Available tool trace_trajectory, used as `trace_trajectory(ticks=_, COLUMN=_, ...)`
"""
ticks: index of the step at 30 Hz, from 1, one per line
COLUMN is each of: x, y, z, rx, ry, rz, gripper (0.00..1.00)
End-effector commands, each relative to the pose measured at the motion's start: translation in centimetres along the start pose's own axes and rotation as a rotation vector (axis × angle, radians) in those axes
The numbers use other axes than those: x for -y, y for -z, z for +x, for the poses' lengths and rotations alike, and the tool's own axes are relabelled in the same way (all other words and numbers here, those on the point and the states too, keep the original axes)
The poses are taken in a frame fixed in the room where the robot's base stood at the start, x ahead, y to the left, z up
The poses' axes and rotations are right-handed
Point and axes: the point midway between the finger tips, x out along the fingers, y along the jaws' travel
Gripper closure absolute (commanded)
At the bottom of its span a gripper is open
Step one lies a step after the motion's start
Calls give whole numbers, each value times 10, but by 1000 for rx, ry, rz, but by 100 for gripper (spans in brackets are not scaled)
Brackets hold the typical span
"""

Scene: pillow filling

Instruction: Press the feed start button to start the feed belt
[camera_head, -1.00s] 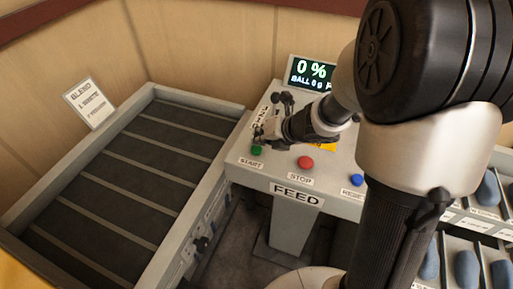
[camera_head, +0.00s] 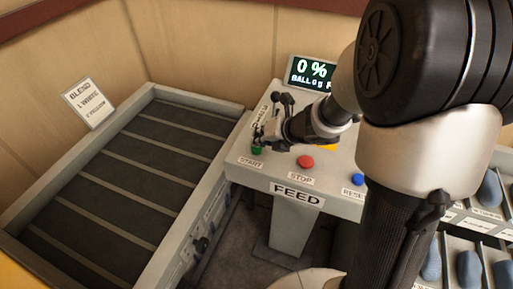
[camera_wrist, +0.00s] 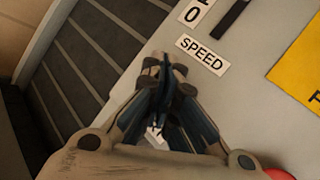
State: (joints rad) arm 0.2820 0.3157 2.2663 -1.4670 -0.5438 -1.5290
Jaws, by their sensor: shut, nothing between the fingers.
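The green start button (camera_head: 256,150) is on the left of the feed panel (camera_head: 241,147), above the START label (camera_head: 250,162). My gripper (camera_head: 259,143) is shut and empty, its tips right over the button and covering part of it. I cannot tell whether the tips touch it. In the wrist view my shut gripper (camera_wrist: 168,62) points at the panel near the SPEED label (camera_wrist: 202,55), and the green button is hidden there. The feed belt (camera_head: 125,170) lies left of the panel, dark with light slats and empty.
The red stop button (camera_head: 305,162) and blue reset button (camera_head: 358,179) sit to the right on the same panel. A display (camera_head: 311,72) reads 0 %. Dark rounded items (camera_head: 468,265) lie in racks at lower right.

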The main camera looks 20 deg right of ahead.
Motion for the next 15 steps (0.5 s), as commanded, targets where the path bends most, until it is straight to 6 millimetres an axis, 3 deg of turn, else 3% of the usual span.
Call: trace_trajectory(ticks=15, x=2, y=2, z=3, rx=0, ry=0, rz=0, gripper=100)
